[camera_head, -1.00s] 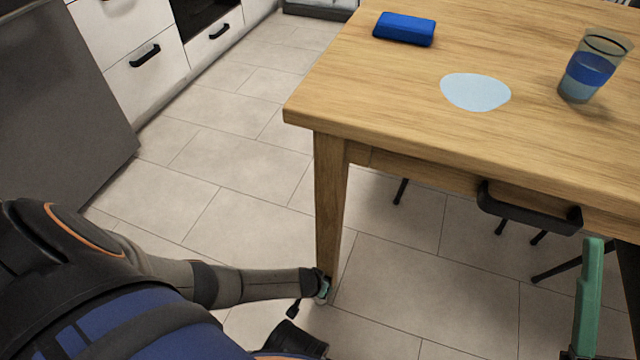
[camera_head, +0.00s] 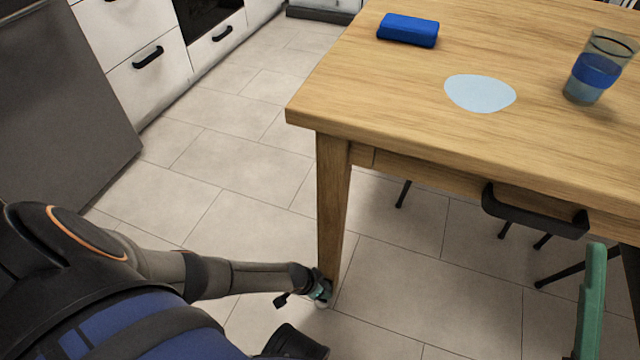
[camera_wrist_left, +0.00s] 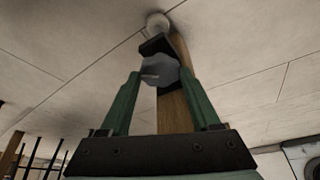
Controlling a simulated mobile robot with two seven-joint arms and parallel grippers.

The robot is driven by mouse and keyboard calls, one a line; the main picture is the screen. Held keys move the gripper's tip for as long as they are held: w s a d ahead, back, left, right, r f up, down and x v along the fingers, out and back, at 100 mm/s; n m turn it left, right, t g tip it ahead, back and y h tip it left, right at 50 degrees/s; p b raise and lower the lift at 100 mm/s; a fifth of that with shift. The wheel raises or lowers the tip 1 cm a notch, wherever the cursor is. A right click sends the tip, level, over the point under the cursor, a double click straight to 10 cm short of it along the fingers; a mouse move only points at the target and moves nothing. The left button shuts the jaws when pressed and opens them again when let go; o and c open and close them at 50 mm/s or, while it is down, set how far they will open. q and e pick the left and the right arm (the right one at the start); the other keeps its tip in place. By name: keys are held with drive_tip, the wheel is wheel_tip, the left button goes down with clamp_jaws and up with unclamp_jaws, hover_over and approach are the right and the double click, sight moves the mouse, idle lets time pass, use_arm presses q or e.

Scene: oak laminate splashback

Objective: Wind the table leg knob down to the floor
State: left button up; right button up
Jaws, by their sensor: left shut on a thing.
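The wooden table leg (camera_head: 332,200) runs down from the near left corner of the table (camera_head: 420,70) to the floor. In the left wrist view, the grey lobed knob (camera_wrist_left: 158,70) is at the leg's lower end, beside a pale round foot (camera_wrist_left: 157,22). My left gripper (camera_head: 322,292) is at the bottom of the leg. In the left wrist view its green fingers (camera_wrist_left: 160,82) are shut on the knob from both sides. Whether the foot touches the floor is unclear. One green finger of my right gripper (camera_head: 590,300) shows at the lower right, away from the leg.
On the tabletop are a blue block (camera_head: 408,30), a pale blue puddle-like patch (camera_head: 480,93) and a glass with a blue band (camera_head: 598,68). Tiled floor (camera_head: 240,160) left of the leg is clear.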

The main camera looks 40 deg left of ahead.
use_arm(q)
drive_tip(key=o, duration=1.4)
use_arm(e)
drive_tip(key=shift+s, duration=0.1)
use_arm(q)
drive_tip(key=shift+r, duration=0.1)
drive_tip(key=p+v, duration=1)
drive_tip(key=v, duration=0.2)
drive_tip(key=shift+s+a+r, duration=0.15)
drive_tip(key=shift+s, duration=0.05)
use_arm(e)
wheel_tip(320, 180, up, 11)
drive_tip(key=d, duration=0.1)
drive_tip(key=shift+s+d+t, duration=0.15)
drive_tip(key=shift+t, duration=0.25)
